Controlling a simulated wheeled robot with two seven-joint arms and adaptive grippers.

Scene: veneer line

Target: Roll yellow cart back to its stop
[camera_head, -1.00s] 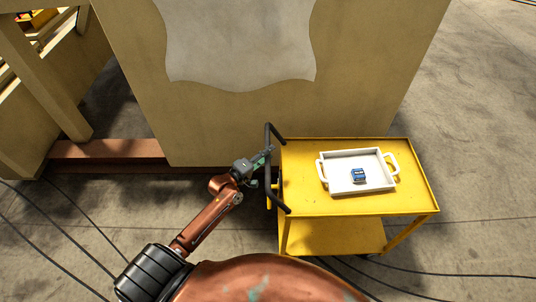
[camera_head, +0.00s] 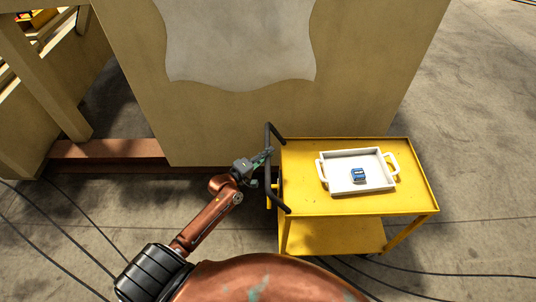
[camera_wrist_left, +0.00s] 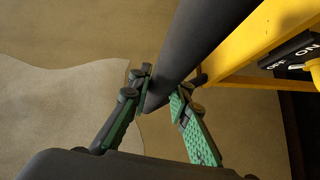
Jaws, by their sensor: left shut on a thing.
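The yellow cart (camera_head: 300,190) stands on the floor right of centre in the head view, against or close to the large beige panel. Its black handle bar (camera_head: 268,150) is on its left side. My left gripper (camera_head: 262,166) is at this handle. In the left wrist view the green-padded fingers (camera_wrist_left: 160,98) are on either side of the black handle bar (camera_wrist_left: 200,45), shut on it. An ON/OFF switch plate (camera_wrist_left: 297,48) shows beside the yellow frame there. No stop for the cart can be made out. My right gripper is not in view.
A white tray (camera_head: 342,188) with a small blue object (camera_head: 358,175) rests on the cart top. The beige panel (camera_head: 300,120) stands behind. Black cables (camera_head: 430,274) lie on the floor in front. Open floor (camera_head: 480,170) lies to the right.

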